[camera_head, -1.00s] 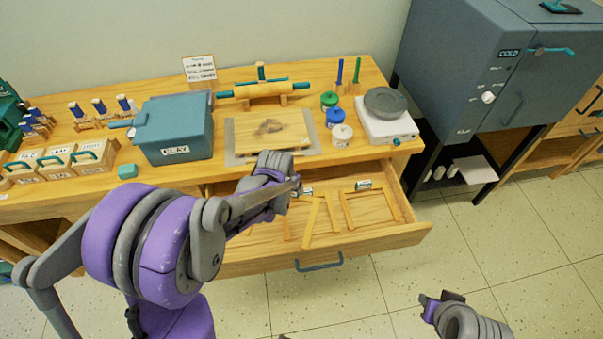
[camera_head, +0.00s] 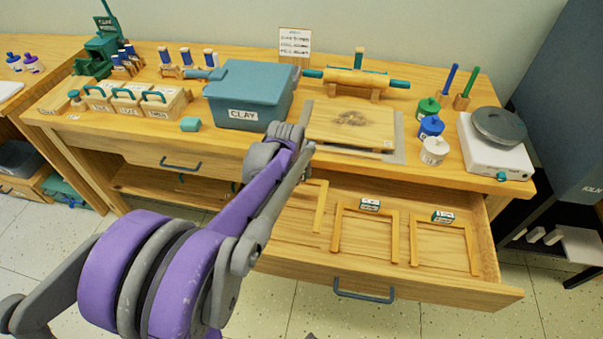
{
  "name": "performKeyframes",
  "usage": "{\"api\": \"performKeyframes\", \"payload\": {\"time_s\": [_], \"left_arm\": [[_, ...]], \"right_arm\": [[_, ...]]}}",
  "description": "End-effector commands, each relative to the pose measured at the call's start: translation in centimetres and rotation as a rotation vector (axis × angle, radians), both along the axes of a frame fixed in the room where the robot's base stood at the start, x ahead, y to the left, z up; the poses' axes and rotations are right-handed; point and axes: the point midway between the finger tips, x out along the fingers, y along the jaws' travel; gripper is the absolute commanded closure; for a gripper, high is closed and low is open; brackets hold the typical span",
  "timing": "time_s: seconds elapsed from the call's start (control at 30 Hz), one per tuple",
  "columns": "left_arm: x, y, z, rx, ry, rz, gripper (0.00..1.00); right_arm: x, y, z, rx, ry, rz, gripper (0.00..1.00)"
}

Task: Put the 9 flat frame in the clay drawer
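Small labelled blocks sit by the middle and right ones; I cannot read the labels. I cannot tell which piece is the 9 flat frame. My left gripper (camera_head: 288,132) is at the end of the purple arm, in front of the clay bin and board; its fingers are not clear. My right gripper is out of view.
On the tabletop stand a teal CLAY bin (camera_head: 247,93), a wooden board (camera_head: 330,130), a rolling pin (camera_head: 356,78), paint jars (camera_head: 433,150) and a white scale (camera_head: 492,152). Labelled wooden boxes (camera_head: 158,103) stand left. Another drawer (camera_head: 163,160) at left is shut.

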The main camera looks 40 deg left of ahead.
Motion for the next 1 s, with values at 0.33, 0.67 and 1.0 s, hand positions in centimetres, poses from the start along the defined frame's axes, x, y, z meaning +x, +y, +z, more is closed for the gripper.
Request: {"api": "performKeyframes", "payload": {"time_s": [0.33, 0.67, 1.0], "left_arm": [[0.0, 0.0, -3.1, 0.001, 0.002, -0.001, 0.85], [0.0, 0.0, -6.4, 0.001, 0.001, -0.001, 0.85], [0.0, 0.0, -9.2, 0.0, 0.0, -0.001, 0.85]], "right_arm": [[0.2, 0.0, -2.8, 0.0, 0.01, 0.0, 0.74], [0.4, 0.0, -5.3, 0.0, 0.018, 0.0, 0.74], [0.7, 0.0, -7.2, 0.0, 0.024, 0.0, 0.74]]}}
